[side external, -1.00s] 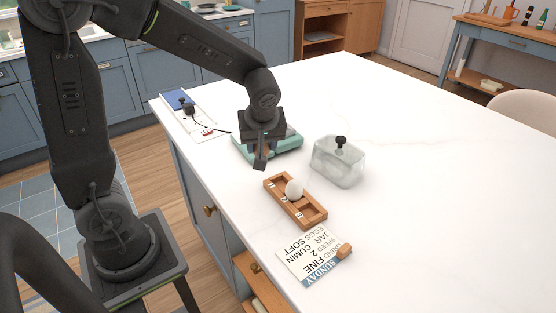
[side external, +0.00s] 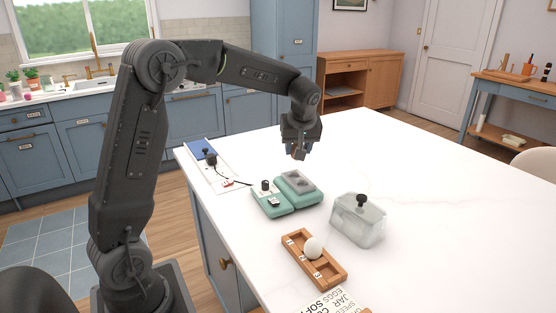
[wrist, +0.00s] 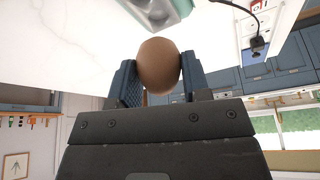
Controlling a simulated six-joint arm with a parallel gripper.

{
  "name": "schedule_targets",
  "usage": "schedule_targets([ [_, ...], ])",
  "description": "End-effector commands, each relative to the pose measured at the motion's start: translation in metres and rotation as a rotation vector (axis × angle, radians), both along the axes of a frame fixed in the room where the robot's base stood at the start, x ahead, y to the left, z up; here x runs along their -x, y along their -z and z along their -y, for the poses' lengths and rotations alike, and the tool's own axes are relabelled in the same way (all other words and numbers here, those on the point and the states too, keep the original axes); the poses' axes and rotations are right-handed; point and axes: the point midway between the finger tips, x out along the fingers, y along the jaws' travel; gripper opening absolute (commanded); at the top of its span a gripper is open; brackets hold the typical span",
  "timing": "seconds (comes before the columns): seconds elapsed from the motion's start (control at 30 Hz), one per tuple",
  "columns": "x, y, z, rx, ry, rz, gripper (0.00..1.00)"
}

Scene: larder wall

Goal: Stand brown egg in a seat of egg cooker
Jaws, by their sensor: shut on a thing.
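My gripper (side external: 300,150) is raised above the white counter, and in the side view it shows above the egg cooker and apart from it. In the wrist view its two fingers (wrist: 159,72) are shut on the brown egg (wrist: 158,60), one on each side. In the side view the egg is mostly hidden by the fingers. The egg cooker (side external: 272,203) is teal, with a grey seat tray (side external: 298,181) on its right part and a black knob on its left part. Part of it shows at the top of the wrist view (wrist: 170,14). The individual seats are too small to tell apart.
A clear lid with a black knob (side external: 358,225) stands right of the cooker. A wooden rack (side external: 327,270) with a white egg (side external: 314,247) is in front. A printed card (side external: 335,302) lies nearest. A board with a blue patch (side external: 199,150) is at left. The counter's right side is clear.

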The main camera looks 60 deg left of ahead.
Motion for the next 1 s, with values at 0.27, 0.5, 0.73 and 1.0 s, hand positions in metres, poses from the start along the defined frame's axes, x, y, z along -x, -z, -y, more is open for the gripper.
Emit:
schedule_targets([
  [0.27, -0.027, 0.002, -0.007, 0.002, 0.000, 0.000, 0.30],
  [0.5, -0.027, 0.017, -0.008, 0.002, 0.001, -0.001, 0.30],
  [0.73, -0.027, 0.040, -0.007, 0.002, 0.001, 0.000, 0.30],
  [1.0, -0.026, 0.065, -0.007, 0.002, 0.002, 0.001, 0.30],
])
